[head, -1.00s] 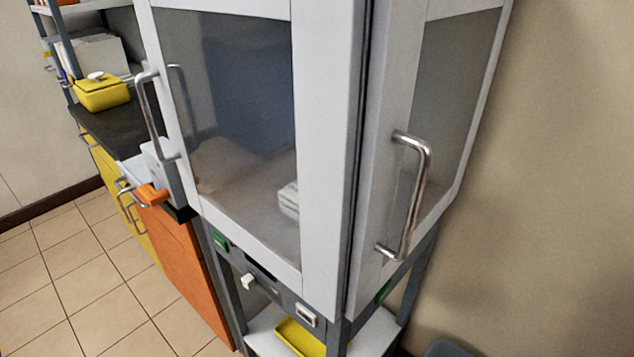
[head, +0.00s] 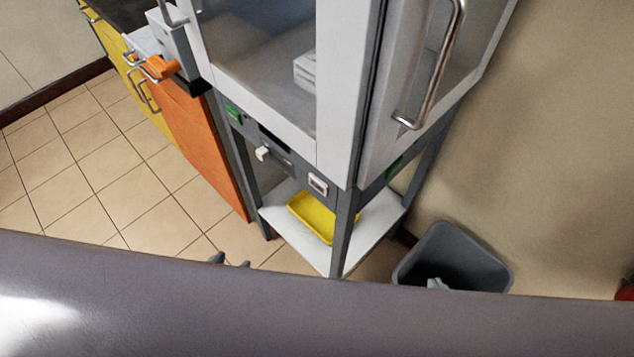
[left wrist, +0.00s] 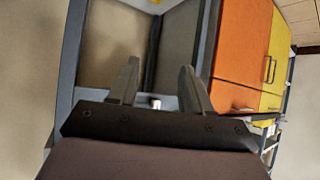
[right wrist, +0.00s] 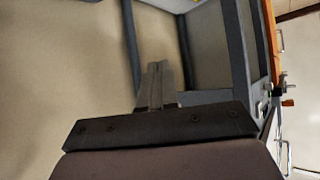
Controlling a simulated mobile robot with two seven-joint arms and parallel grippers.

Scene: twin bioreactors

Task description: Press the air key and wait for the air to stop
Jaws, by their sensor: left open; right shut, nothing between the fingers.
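In the head view the glass-fronted cabinet (head: 340,90) stands on a dark frame. Its lower front panel has a green piece (head: 235,113), a white knob (head: 263,154) and a small white-framed switch (head: 318,184). I cannot tell which, if any, is the air key. My left gripper (head: 230,261) shows only as dark fingertips above my own body, in front of the frame; its fingers are open and empty in the left wrist view (left wrist: 158,78). My right gripper (head: 437,284) shows as small tips in front of the bin; it is shut and empty in the right wrist view (right wrist: 158,68).
A yellow tray (head: 313,218) lies on the white lower shelf (head: 375,222). A grey bin (head: 455,260) stands right of the frame by the wall. Orange (head: 195,150) and yellow cupboards are at the left, with an orange-handled device (head: 160,68) on top. Tiled floor is clear at left.

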